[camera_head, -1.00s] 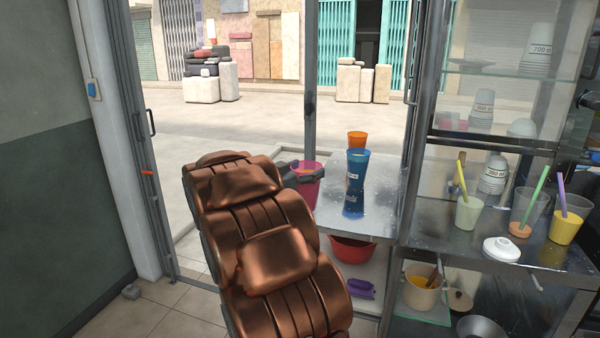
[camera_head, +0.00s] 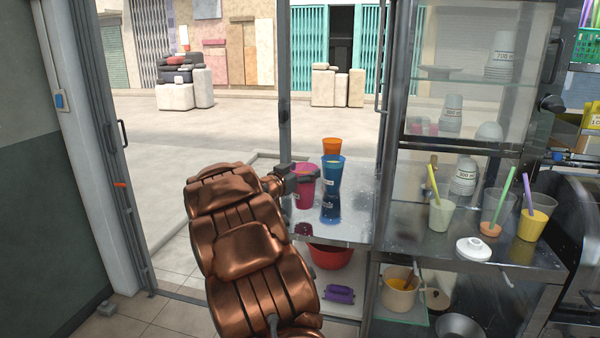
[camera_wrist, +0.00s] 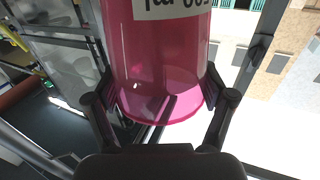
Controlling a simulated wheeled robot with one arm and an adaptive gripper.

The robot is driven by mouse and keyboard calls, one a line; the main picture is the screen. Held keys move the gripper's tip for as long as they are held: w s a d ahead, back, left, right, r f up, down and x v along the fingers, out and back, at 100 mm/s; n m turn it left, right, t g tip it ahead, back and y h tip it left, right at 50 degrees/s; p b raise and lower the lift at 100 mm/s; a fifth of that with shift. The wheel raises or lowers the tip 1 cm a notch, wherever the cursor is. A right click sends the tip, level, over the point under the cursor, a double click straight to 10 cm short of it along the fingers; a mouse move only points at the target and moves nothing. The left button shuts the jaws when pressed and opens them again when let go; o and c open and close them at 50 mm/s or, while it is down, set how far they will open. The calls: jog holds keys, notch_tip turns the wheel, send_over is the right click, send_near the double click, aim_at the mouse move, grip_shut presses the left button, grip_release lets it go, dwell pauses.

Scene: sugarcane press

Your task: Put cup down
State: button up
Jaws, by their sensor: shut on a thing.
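A pink translucent cup (camera_head: 304,192) with a white label is upright in my gripper (camera_head: 300,172). In the wrist view the pink cup (camera_wrist: 160,60) fills the upper middle, with the fingers of my gripper (camera_wrist: 160,92) shut on both sides. The cup is over the left part of the metal counter (camera_head: 345,220), just left of a tall blue cup (camera_head: 331,190). Its reflection shows in the counter below it, with a small gap, so it seems slightly above the surface. Part of its upper side is hidden by my gripper.
A red bowl (camera_head: 330,257) and a purple object (camera_head: 340,294) lie on the shelf below. Right, a steel counter (camera_head: 430,245) holds several cups with straws and a white lid (camera_head: 473,248). The counter's front stretch is bare.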

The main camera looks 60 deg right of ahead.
jog(key=shift+d+f, duration=0.15)
jog(key=shift+f, duration=1.6)
jog(key=shift+f, duration=0.1)
jog(key=o, duration=1.7)
jog(key=shift+w+a+b, duration=0.2)
jog(key=shift+a+b, duration=0.4)
jog(key=shift+a, duration=5.4)
jog(key=shift+w, duration=0.1)
